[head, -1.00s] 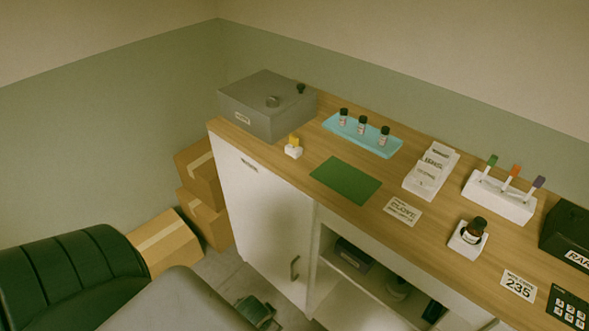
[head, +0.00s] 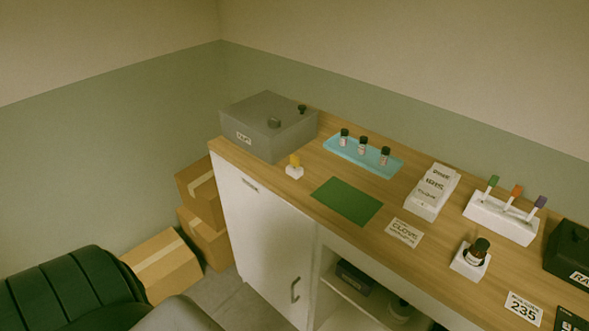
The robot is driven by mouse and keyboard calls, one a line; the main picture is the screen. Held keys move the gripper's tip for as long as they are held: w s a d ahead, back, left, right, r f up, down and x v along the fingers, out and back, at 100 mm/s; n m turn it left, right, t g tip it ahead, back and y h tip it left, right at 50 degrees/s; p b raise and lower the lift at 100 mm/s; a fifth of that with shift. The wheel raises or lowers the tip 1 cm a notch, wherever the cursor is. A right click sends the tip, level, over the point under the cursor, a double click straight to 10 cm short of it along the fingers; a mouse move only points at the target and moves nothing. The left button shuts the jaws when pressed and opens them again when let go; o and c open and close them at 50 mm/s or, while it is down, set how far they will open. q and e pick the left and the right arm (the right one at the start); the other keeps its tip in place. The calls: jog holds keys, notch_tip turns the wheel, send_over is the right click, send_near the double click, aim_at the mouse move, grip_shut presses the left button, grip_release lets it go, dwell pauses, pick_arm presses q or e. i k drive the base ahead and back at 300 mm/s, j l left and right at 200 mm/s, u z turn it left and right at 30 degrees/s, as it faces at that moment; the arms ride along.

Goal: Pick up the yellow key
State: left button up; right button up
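The yellow key (head: 295,159) stands upright in a small white holder (head: 294,172) on the wooden counter. It is near the counter's front edge, just in front of the grey metal box (head: 268,126). Only its yellow upper part shows; the rest is hidden in the holder. Neither of my grippers can be clearly made out in the head view.
A green mat (head: 346,201) lies right of the key. Cardboard boxes (head: 160,265) are on the floor at left.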

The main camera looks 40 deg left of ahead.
aim_at(293, 161)
jog(key=i+u, duration=0.15)
jog(key=u, duration=0.35)
jog(key=i+l+u, duration=0.15)
jog(key=u, duration=0.3)
jog(key=i+l+u, duration=0.15)
jog(key=u, duration=0.35)
